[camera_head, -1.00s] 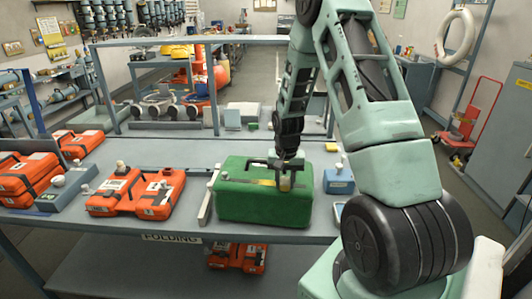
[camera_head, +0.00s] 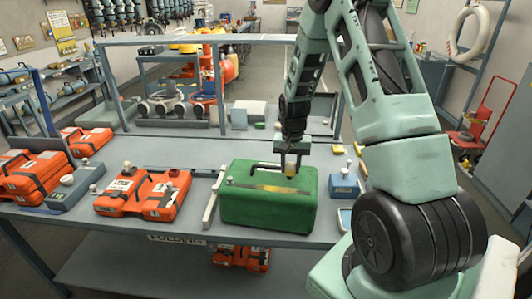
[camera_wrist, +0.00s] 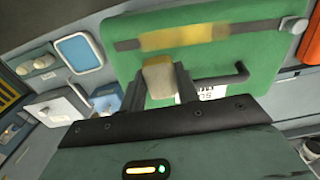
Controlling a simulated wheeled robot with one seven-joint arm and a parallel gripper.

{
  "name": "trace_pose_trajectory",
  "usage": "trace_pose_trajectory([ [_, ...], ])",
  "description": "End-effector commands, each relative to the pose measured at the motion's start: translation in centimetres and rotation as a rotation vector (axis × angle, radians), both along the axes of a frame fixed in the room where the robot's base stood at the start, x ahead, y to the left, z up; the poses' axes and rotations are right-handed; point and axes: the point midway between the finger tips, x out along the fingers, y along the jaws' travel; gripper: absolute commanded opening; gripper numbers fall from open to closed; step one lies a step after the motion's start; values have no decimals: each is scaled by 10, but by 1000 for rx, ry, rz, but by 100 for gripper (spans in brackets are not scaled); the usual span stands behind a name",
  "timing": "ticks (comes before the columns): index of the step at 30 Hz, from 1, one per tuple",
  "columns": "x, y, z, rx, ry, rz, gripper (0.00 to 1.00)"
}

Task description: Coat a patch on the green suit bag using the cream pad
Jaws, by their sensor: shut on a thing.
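The green suit bag (camera_head: 262,212) lies on the table in front of me, with a dark handle on its top. A dark strip crosses its top and carries a yellowish smear (camera_wrist: 182,39), which also shows in the head view. My gripper (camera_head: 291,160) is over the back right part of the bag, shut on the cream pad (camera_wrist: 158,80). The pad's lower end shows in the head view (camera_head: 290,170). In the wrist view the pad is apart from the smear, on the handle side. I cannot tell whether it touches the bag.
A blue box (camera_head: 344,187) and a shallow blue tray (camera_wrist: 78,53) sit right of the bag. Orange cases (camera_head: 142,194) lie farther left. Bare table (camera_head: 190,152) shows behind the bag.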

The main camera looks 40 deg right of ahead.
Motion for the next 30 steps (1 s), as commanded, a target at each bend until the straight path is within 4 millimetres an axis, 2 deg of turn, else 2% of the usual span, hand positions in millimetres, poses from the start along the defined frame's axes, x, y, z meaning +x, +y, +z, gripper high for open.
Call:
trace_pose_trajectory([
  [1,1,0,9,-1,-1,1,13],
  [7,4,1,22,-1,-1,2,13],
  [30,4,1,22,0,0,2,13],
])
